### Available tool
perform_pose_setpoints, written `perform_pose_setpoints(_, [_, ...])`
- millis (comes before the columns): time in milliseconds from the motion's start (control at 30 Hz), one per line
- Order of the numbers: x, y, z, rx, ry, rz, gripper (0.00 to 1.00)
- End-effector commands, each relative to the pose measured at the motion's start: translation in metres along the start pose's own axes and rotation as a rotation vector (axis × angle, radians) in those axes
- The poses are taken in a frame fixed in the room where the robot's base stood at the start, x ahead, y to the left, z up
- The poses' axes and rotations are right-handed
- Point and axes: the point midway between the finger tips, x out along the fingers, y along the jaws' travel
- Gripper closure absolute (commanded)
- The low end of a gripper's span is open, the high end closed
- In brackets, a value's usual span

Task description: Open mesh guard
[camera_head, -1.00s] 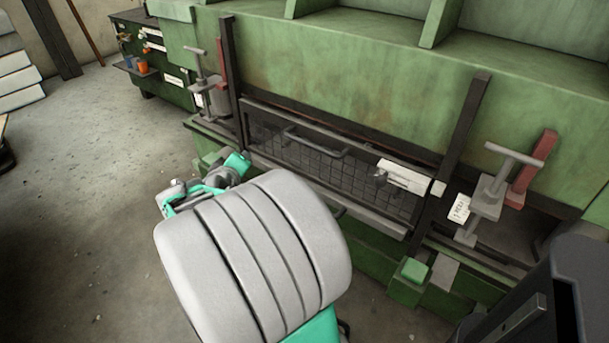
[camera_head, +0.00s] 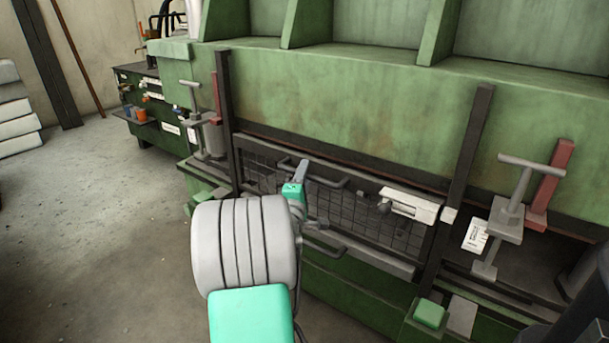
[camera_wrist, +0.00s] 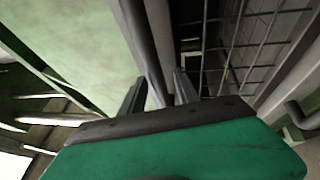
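The mesh guard (camera_head: 395,228) is a dark framed wire panel, upright and closed across the front opening of the green machine. A dark bar handle (camera_head: 336,183) runs along its upper part, and a second bar (camera_head: 325,247) shows below. My gripper (camera_head: 302,168) is in front of the guard's upper left part, by the upper handle's left end. In the wrist view, the fingers of my gripper (camera_wrist: 158,90) are apart, with a dark bar (camera_wrist: 143,45) running between or just beyond them. I cannot tell whether they touch it. The mesh (camera_wrist: 245,45) lies to the right.
Dark uprights (camera_head: 464,165) flank the guard. A clamp with a T-handle (camera_head: 515,200) stands at right, another (camera_head: 192,105) at left. A green button box (camera_head: 429,314) is below right.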

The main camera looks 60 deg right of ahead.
Motion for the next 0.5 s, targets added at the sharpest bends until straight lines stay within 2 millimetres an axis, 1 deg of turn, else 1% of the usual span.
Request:
perform_pose_setpoints(167, [-0.0002,0.0,-0.0005,0.001,0.001,0.0,0.63])
perform_pose_setpoints(500, [-0.0005,-0.0001,-0.0007,0.002,0.001,-0.001,0.91])
